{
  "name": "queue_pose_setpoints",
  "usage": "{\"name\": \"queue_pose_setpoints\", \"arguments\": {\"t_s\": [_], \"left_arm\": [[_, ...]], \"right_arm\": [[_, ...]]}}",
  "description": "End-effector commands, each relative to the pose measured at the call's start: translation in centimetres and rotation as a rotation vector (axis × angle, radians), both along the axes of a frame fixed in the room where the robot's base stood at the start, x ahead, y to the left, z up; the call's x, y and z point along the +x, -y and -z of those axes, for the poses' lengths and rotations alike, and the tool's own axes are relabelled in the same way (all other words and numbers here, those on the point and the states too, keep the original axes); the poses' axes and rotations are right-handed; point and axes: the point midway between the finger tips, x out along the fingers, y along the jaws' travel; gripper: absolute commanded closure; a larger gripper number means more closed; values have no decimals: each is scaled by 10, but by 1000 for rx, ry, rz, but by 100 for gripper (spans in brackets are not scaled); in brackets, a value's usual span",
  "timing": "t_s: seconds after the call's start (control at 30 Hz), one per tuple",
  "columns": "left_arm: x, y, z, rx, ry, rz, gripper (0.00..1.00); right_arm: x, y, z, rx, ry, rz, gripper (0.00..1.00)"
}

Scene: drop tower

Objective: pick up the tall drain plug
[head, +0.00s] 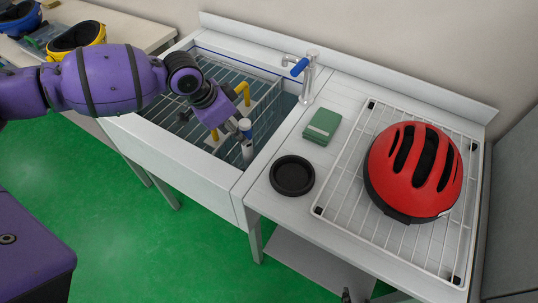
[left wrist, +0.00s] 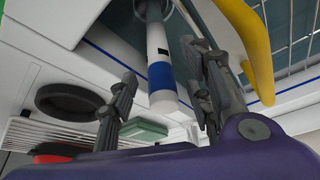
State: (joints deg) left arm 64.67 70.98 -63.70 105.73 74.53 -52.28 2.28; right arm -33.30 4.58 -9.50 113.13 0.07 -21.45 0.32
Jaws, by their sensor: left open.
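The tall drain plug (head: 247,149) is a slim white cylinder with a blue band, standing in the sink basin (head: 181,165) near its right wall. In the left wrist view the plug (left wrist: 159,50) shows between the two fingers, its blue band near their tips. My left gripper (head: 241,134) reaches down into the basin at the plug. It is open, with a finger on each side of the plug in the left wrist view (left wrist: 162,92). Whether either finger touches the plug cannot be told. My right gripper is not seen.
Yellow bent handles (head: 243,89) stand beside the gripper in the basin, over a wire rack (head: 265,106). A tap (head: 309,78) rises behind. On the right counter are a green block (head: 322,125), a black round dish (head: 292,175) and a red helmet (head: 412,170) on a white rack (head: 345,190).

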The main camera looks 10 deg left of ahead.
Motion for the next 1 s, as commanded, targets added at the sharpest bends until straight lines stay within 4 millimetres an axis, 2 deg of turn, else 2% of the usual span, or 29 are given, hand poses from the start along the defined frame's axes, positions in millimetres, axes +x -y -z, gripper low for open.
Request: {"name": "queue_pose_setpoints", "arguments": {"t_s": [0.37, 0.6, 0.9, 0.93, 1.0], "left_arm": [[7, 12, 35, 0, -2, 1, 54], [14, 22, 68, 0, -3, -1, 54], [16, 23, 73, 0, -1, -2, 54], [16, 23, 73, 0, -1, -2, 55], [16, 23, 73, 0, -2, -1, 65]], "right_arm": [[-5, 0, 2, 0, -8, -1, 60], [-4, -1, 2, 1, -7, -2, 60], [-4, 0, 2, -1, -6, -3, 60], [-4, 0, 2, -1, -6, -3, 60], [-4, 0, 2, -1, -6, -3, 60]]}}
